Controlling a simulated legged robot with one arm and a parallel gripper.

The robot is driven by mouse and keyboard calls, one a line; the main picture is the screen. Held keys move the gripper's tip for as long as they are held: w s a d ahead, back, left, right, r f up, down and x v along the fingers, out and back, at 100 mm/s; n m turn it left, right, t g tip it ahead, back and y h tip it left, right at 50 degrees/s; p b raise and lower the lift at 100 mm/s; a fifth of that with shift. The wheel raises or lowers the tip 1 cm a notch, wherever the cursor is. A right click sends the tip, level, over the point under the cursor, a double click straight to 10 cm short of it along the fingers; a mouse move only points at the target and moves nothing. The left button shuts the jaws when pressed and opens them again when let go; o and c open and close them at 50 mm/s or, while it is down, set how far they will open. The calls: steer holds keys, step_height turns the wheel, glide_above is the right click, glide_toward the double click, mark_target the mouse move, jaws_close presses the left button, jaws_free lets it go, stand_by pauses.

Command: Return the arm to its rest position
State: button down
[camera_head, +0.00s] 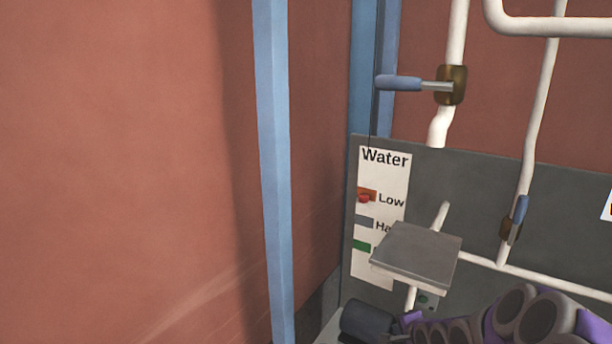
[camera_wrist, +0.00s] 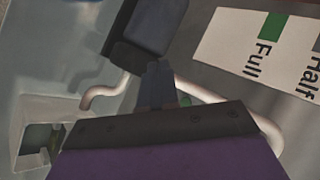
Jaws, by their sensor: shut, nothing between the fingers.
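My arm, purple with dark round joints (camera_head: 480,325), shows at the bottom right of the head view, low in front of the grey panel.
A grey panel (camera_head: 480,190) carries a Water label (camera_head: 385,160). A grey square plate (camera_head: 415,255) stands just above my gripper. A blue-handled valve (camera_head: 400,83) and a second valve (camera_head: 519,210) sit on white pipes. A blue post (camera_head: 272,170) stands left, before a red wall (camera_head: 120,170).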

steer(key=s+a+r+n+g+b, duration=0.1)
steer(key=s+a+n+g+b, duration=0.1)
steer(key=s, duration=1.2)
steer(key=s+a+r+n+g+h+b, duration=0.1)
steer(key=s+a+n+g, duration=0.4)
steer(key=s, duration=0.9)
steer(key=s+a+r+n+g+b, duration=0.3)
steer(key=s+n, duration=0.4)
steer(key=s, duration=0.8)
steer(key=shift+a+r+n+g+b, duration=0.3)
steer(key=shift+a+g+b, duration=0.25)
steer(key=shift+a, duration=0.4)
steer(key=shift+d, duration=0.1)
